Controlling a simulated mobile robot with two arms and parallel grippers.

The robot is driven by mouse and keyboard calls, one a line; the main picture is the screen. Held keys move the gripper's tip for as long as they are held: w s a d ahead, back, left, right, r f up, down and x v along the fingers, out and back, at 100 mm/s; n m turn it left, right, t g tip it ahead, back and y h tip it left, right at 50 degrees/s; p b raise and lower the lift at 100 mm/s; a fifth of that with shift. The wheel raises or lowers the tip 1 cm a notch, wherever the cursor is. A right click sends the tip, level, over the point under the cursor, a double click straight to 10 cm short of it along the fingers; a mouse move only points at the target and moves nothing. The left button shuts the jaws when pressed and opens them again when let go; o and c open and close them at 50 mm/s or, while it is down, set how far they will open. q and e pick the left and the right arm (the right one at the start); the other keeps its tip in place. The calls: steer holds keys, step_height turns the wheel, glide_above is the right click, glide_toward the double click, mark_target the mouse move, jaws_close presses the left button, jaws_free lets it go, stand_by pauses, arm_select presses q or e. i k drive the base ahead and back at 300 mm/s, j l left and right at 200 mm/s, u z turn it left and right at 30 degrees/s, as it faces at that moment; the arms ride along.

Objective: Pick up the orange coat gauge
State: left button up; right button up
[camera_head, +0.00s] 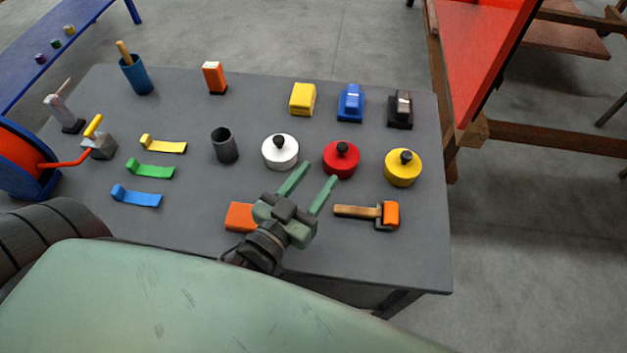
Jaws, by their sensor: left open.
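A small upright orange block with a pale top face and a dark base, which looks like the orange coat gauge (214,76), stands at the back of the grey table, left of the middle. My left gripper (320,172) is open and empty over the front middle of the table, well apart from the gauge. Its fingers point toward the gap between the white lidded pot (280,153) and the red lidded pot (341,161). A flat orange block (239,217) lies partly hidden behind the gripper. My right gripper is not in view.
The grey table (190,215) also holds a blue cup (137,77), a dark cup (224,146), a yellow pot (403,169), an orange-headed mallet (389,214) and a yellow block (303,99). Bare table surrounds the gauge. A red-orange reel (18,155) is at the left.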

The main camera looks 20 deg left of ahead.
mark_target(213, 73)
steer(key=u, duration=1.4)
